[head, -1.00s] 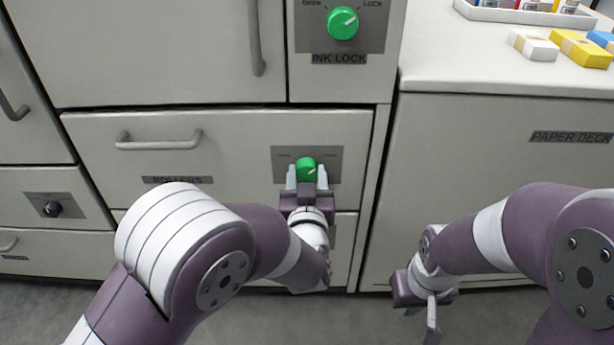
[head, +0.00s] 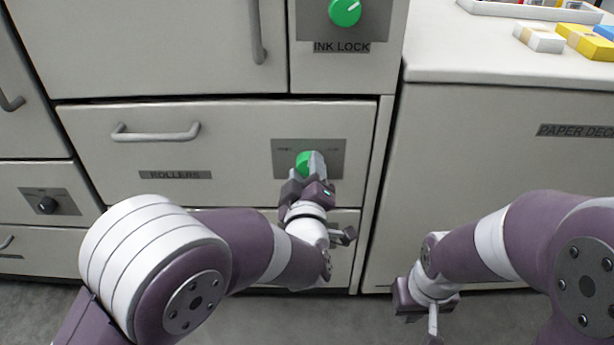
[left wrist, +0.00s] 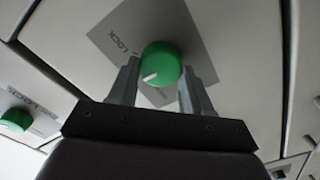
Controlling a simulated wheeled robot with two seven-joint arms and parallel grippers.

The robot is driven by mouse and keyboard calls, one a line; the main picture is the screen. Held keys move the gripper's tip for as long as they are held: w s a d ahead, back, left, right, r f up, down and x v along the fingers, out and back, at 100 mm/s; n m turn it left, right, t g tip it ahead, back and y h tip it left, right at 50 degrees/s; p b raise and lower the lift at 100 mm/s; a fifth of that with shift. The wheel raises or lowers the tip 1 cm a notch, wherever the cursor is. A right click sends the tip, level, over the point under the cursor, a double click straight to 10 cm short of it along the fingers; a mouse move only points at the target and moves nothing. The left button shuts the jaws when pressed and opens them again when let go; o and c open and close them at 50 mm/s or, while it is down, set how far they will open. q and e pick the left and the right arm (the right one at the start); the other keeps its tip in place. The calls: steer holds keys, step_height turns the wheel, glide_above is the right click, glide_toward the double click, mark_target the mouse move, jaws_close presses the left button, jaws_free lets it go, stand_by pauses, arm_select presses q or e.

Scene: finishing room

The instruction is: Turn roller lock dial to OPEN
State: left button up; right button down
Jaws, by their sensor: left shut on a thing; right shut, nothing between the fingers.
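The green roller lock dial (head: 304,160) sits on a grey plate (head: 336,150) at the right end of the ROLLERS drawer front (head: 230,125). My left gripper (head: 308,168) is shut on this dial, one finger on each side, and hides part of it. In the left wrist view the dial (left wrist: 161,63) shows between the fingers, its white mark pointing to the lower left. LOCK is readable on the plate there; the other label is hidden or too small to read. My right gripper (head: 432,318) is shut and empty, low in front of the cabinet at the right.
Above is the INK LOCK plate with its own green dial (head: 345,11). The drawer handle (head: 156,132) is left of the roller dial. A small black knob (head: 47,205) is at the far left. The paper deck (head: 500,170) stands right, with boxes (head: 540,38) on top.

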arm_select(q)
steer(key=n+b, duration=0.4)
steer(key=n, duration=0.1)
steer(key=shift+a+f, duration=0.1)
steer(key=shift+f, duration=0.3)
steer(key=n+b, duration=0.3)
steer(key=n, duration=0.1)
steer(key=shift+r+n+b, duration=0.1)
steer(key=shift+n+b, duration=0.7)
steer(key=shift+r, duration=0.1)
steer(key=o, duration=1)
